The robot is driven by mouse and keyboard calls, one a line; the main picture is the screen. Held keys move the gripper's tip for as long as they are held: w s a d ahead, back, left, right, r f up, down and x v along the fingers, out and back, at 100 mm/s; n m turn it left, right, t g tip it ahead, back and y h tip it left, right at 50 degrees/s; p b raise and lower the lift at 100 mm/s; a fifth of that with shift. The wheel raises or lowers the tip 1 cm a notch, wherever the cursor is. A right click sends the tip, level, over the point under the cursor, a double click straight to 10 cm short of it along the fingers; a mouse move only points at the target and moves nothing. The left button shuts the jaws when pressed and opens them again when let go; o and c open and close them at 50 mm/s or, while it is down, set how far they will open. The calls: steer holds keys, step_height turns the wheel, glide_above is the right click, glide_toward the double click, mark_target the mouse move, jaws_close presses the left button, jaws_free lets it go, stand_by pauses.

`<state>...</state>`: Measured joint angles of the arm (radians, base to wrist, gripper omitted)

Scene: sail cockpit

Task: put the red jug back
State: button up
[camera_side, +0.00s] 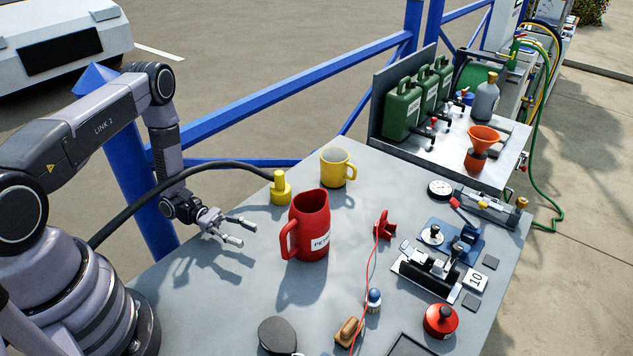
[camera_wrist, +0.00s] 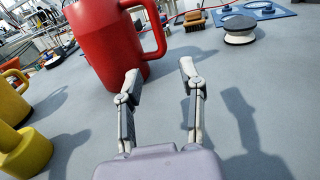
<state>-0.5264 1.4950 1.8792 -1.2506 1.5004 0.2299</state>
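The red jug (camera_side: 312,228) stands upright on the grey table, with a white label on its front and its handle toward the lower left in the side view. In the wrist view the red jug (camera_wrist: 105,42) stands at the upper left, beyond the fingers, with its handle on its right side. My gripper (camera_side: 238,233) is open and empty, to the left of the jug and low over the table, apart from it. In the wrist view the fingers of my gripper (camera_wrist: 160,75) are spread, with bare table between them. The jug's far side is hidden.
A yellow mug (camera_side: 337,168) and a yellow fitting (camera_side: 281,188) with a black hose stand behind the jug. A red cable (camera_side: 371,270) runs to its right. A black round pad (camera_side: 277,334) lies in front. Green canisters (camera_side: 402,108) stand on the rear bench.

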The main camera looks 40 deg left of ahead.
steer(key=shift+s+a, duration=0.1)
steer(key=shift+a, duration=0.4)
steer(key=shift+a+r, duration=0.15)
steer(key=shift+r, duration=0.15)
steer(key=s+d+r+m+g+y, duration=0.15)
steer(key=r+m+g+y, duration=0.35)
steer(key=r, duration=0.6)
steer(key=s+r+m+g+y, duration=0.2)
steer(key=r+m+y, duration=0.2)
steer(key=r+m, duration=0.6)
steer(key=s+a+r+m+t+y, duration=0.3)
steer(key=s+r+m+t+y, duration=0.2)
steer(key=s+r, duration=0.8)
step_height(320, 180, up, 3)
steer(key=t+y, duration=0.3)
steer(key=t, duration=0.1)
steer(key=shift+y, duration=0.3)
